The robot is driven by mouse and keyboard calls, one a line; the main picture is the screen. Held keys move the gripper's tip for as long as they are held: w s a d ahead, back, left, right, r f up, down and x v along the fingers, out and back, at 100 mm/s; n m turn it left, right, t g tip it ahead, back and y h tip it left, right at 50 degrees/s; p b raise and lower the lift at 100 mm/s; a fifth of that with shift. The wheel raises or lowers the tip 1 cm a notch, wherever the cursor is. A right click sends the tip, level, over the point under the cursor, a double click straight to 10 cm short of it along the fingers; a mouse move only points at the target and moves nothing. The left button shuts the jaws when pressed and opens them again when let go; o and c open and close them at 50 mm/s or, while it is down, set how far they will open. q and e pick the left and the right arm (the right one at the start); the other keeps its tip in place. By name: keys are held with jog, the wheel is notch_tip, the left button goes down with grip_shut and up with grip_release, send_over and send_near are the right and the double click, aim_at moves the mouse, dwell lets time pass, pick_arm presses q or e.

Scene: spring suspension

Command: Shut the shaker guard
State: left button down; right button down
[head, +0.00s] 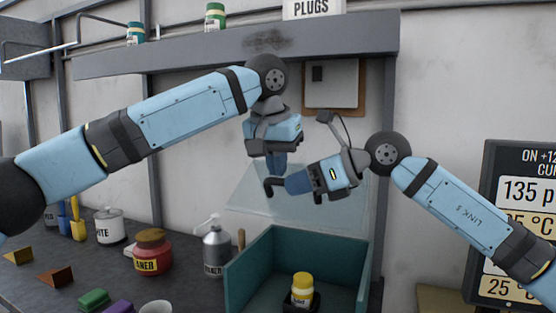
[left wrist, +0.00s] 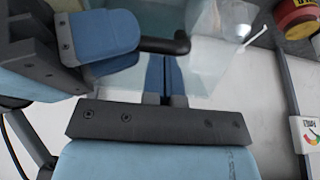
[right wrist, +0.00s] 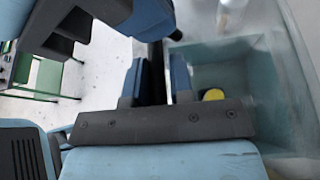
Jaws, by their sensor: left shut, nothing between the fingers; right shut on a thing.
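The shaker is an open-topped teal box (head: 255,262) on the bench. Its clear guard (head: 250,206) stands raised and tilted at the back of the box. My right gripper (head: 284,186) is shut on the guard's dark handle (head: 270,188), which also shows between the fingers in the right wrist view (right wrist: 156,62). My left gripper (head: 279,166) is shut and empty, pointing down just behind and above the right one; its fingers show together in the left wrist view (left wrist: 164,78). A yellow-capped bottle (head: 303,288) sits in a black holder inside the box.
A grey pump bottle (head: 217,252) stands close to the box's left side. A red jar (head: 152,255) and a white tin (head: 110,228) are farther left. A shelf (head: 200,58) runs above, and a display board (head: 515,220) stands at the right.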

pick_arm(q)
jog(key=shift+s+a+f, duration=0.1)
jog(key=shift+s+f, duration=0.25)
jog(key=shift+f, duration=0.1)
jog(key=shift+s+a+f+t+h, duration=0.15)
jog(key=shift+s+f+t+h, duration=0.2)
jog(key=shift+t, duration=0.25)
pick_arm(e)
jog(key=shift+s+r, duration=0.1)
pick_arm(q)
jog(key=shift+s, duration=0.1)
pick_arm(e)
jog(key=shift+r, duration=0.1)
jog(key=c, duration=1.1)
grip_release()
jog(key=shift+r, duration=0.1)
jog(key=shift+s, duration=0.1)
